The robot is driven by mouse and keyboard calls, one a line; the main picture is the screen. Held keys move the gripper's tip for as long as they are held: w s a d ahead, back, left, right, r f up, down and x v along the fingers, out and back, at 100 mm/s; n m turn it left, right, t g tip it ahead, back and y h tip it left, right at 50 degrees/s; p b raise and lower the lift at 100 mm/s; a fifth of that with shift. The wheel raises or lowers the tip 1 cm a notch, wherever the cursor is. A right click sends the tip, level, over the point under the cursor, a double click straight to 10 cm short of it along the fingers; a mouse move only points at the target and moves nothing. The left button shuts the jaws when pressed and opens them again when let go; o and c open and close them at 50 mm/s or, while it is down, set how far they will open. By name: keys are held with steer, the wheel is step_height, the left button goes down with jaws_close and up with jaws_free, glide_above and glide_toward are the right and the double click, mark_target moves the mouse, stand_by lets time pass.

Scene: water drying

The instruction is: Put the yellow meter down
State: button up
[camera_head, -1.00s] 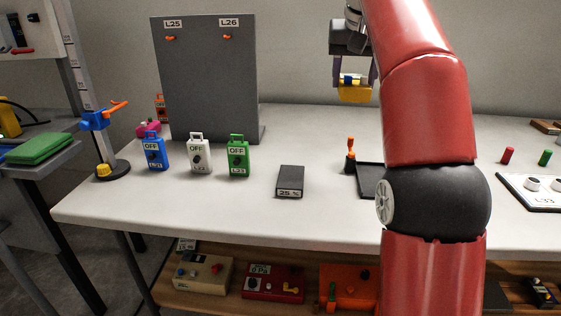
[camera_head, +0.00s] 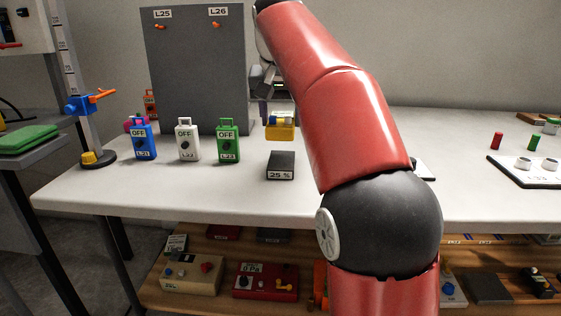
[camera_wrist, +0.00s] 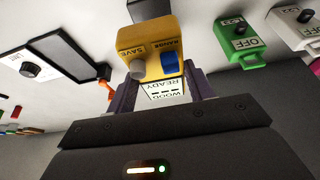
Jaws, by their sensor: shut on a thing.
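The yellow meter (camera_head: 281,130) has a blue knob and shows over the table, just behind the dark block marked 25 %. In the wrist view the yellow meter (camera_wrist: 150,48) sits between my fingers, with a blue knob, a grey knob and a label reading WOOD READY. My gripper (camera_wrist: 160,95) is shut on it. In the head view my gripper (camera_head: 280,105) is partly hidden by my red arm. The dark 25 % block (camera_head: 281,165) lies on the white table (camera_head: 150,195). I cannot tell whether the meter touches anything below.
Blue (camera_head: 143,140), white (camera_head: 187,141) and green (camera_head: 228,142) OFF-marked boxes stand left of the meter. A grey upright panel (camera_head: 195,70) is behind them. A white board (camera_head: 535,180) lies at the right. My arm hides the table's middle.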

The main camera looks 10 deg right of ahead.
mark_target(280, 123)
step_height(280, 123, down, 7)
steer(key=shift+r+b, duration=0.2)
steer(key=shift+b, duration=0.9)
steer(key=shift+f, duration=0.15)
steer(key=o, duration=1.1)
steer(key=shift+o, duration=0.2)
steer(key=p+v, duration=0.4)
steer(key=v, duration=0.7)
steer(key=shift+r, duration=0.35)
steer(key=shift+s+r, duration=0.25)
